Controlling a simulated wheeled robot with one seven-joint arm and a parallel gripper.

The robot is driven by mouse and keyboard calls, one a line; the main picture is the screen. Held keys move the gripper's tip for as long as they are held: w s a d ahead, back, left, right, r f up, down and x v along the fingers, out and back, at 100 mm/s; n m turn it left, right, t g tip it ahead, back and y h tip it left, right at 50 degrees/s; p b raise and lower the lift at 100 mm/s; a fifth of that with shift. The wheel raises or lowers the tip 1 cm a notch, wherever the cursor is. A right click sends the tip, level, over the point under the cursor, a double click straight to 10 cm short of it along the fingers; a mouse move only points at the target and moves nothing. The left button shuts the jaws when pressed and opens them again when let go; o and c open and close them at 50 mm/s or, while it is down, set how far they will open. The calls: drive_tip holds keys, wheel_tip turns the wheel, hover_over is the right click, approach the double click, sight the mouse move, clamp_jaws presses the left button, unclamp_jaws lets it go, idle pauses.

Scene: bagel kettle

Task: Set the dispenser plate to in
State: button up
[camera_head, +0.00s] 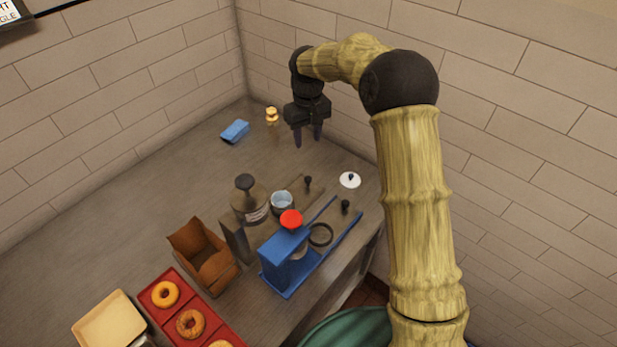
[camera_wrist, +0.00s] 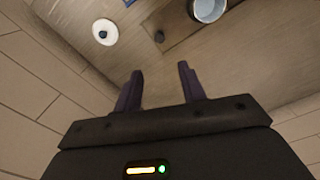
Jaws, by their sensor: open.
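A blue dispenser (camera_head: 284,263) with a red knob (camera_head: 291,219) stands near the table's right edge. Two blue rails (camera_head: 345,239) run from it to the upper right. A dark ring-shaped plate (camera_head: 320,235) lies between the rails, just outside the blue body, and a black knob (camera_head: 345,206) stands farther along. My gripper (camera_head: 308,140) is open and empty, fingers pointing down, above the far part of the table and well apart from the dispenser. In the wrist view its two fingers (camera_wrist: 160,72) are apart with nothing between them; the plate does not show there.
A white lid (camera_head: 350,180), a pale blue cup (camera_head: 282,202) and another black knob (camera_head: 308,182) stand beyond the dispenser. A dark-topped jar (camera_head: 251,205), brown box (camera_head: 205,258) and red tray (camera_head: 172,317) of bagels are to its left. Brick walls (camera_head: 300,60) close the far corner.

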sight(308, 178)
wheel_tip(308, 178, down, 16)
drive_tip(key=p, duration=0.4)
drive_tip(key=shift+s, duration=0.1)
drive_tip(key=shift+f, duration=0.7)
clamp_jaws()
